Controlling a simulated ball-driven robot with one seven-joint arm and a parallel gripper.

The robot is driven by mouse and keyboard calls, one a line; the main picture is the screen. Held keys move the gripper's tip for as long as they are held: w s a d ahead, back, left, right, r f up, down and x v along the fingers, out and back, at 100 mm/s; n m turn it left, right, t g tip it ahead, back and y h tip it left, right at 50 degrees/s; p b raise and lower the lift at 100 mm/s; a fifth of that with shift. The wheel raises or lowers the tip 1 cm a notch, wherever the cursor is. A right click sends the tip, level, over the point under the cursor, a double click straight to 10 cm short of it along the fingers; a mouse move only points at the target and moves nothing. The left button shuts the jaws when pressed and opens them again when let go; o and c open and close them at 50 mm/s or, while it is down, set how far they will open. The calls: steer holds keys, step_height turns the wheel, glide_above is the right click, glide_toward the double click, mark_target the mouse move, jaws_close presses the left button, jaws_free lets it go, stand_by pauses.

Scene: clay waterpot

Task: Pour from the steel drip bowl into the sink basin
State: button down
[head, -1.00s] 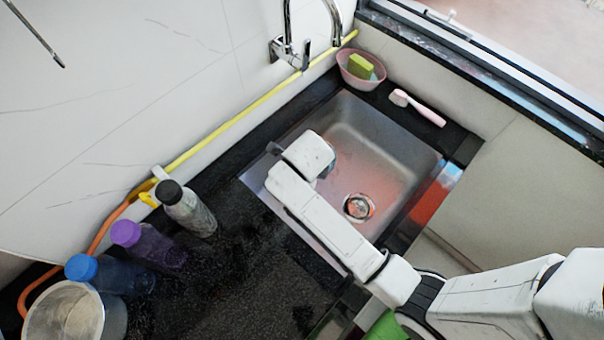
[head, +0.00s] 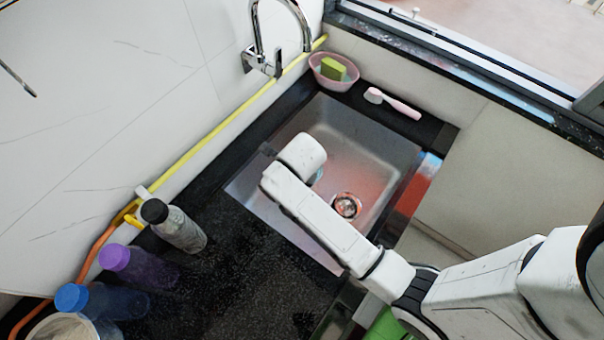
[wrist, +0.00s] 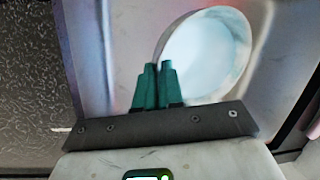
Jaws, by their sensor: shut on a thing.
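The sink basin (head: 365,135) is a steel sink set in the dark counter, with a round drain at its bottom. My arm reaches over it, and its end hangs above the basin's left part. In the wrist view my gripper (wrist: 157,66) has its teal fingers shut on the near rim of the round steel drip bowl (wrist: 243,42). The bowl's inside looks pale and smooth; I cannot tell whether that is liquid. The basin surface (wrist: 130,25) shows behind the bowl. In the head view my wrist hides nearly all of the bowl and the fingers.
A chrome faucet (head: 268,60) rises behind the basin. A pink dish (head: 322,74) with a green-yellow sponge and a pink brush (head: 393,103) lie beyond it. A grey bottle (head: 178,228), purple bottle (head: 145,268), blue bottle (head: 95,300) and metal pot (head: 62,328) stand left.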

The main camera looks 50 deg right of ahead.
steer(key=shift+s+d+f+t+y, duration=0.1)
steer(key=shift+d+f+t+y, duration=0.1)
steer(key=shift+t+y, duration=0.2)
steer(key=shift+d+y, duration=0.1)
steer(key=shift+y, duration=0.3)
steer(key=shift+t, duration=0.3)
steer(key=shift+s+d+r+m+t+y, duration=0.1)
steer(key=shift+d+r+m+t+y, duration=0.15)
steer(key=shift+y, duration=0.35)
steer(key=shift+s+d+r+t+y, duration=0.15)
steer(key=shift+d+r+t+y, duration=0.15)
steer(key=shift+y, duration=0.3)
stand_by(0.8)
steer(key=shift+s+d+r+m+t+y, duration=0.25)
steer(key=shift+d+t+y, duration=0.1)
steer(key=shift+y, duration=0.25)
